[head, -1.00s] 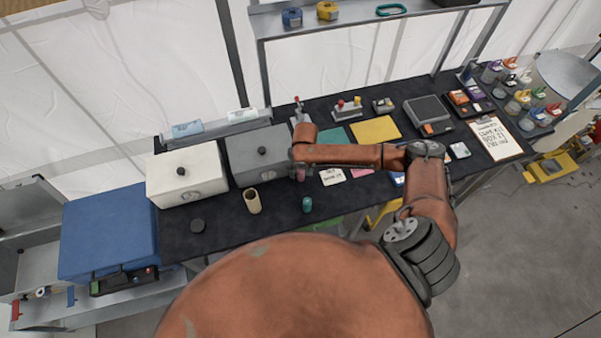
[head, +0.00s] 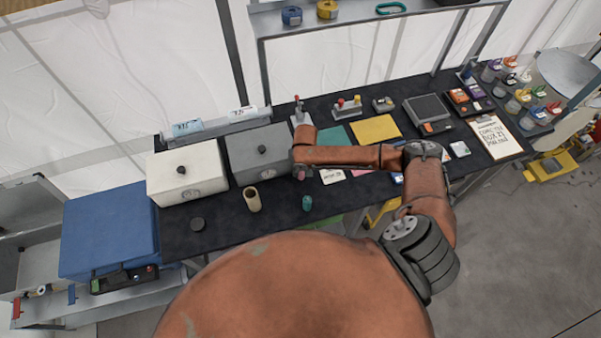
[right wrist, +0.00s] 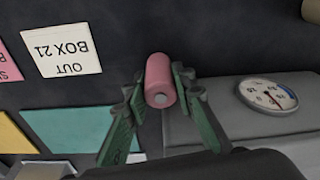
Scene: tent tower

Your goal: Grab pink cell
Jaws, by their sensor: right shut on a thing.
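The pink cell (right wrist: 159,74) is a short pink cylinder with a pale round end. In the right wrist view it sits between the two green fingers of my right gripper (right wrist: 160,87), which is shut on it. In the head view, my right gripper is mostly hidden under my arm at the front of the grey box, and a bit of the pink cell (head: 301,175) shows below the arm. I cannot tell whether the cell touches the table. My left gripper is not in view.
A grey box with a dial (head: 258,150) stands close beside the gripper, with a white box (head: 187,174) to its left. A tan open tube (head: 253,200) and a teal cell (head: 307,203) stand in front on the dark table. A white "OUT BOX 21" card (right wrist: 62,50) lies nearby.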

